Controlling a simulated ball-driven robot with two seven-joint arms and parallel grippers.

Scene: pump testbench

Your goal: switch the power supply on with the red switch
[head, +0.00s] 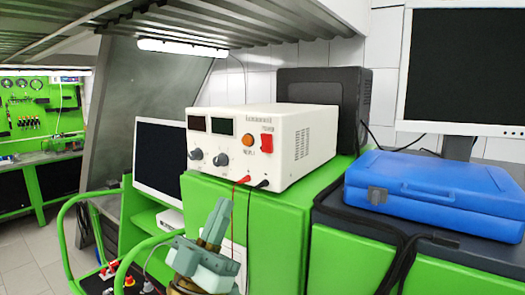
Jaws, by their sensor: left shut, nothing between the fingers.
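The power supply (300,155) is a cream-white box on the green cabinet, near the middle of the head view. Its front has two dark displays, two knobs and an orange round button (248,140). The red switch (266,143) is at the right end of the front face. My left gripper (217,222) is below and in front of the power supply, lower than the switch and to its left. It points up, its fingers are shut and empty, and it appears apart from the switch. My right gripper is not in view.
Red and black leads (249,205) hang from the front of the supply, close to my left gripper. A blue case (440,188) lies at the right, below a large monitor (465,70). A black box (345,100) stands behind the supply. A metal shelf hangs overhead.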

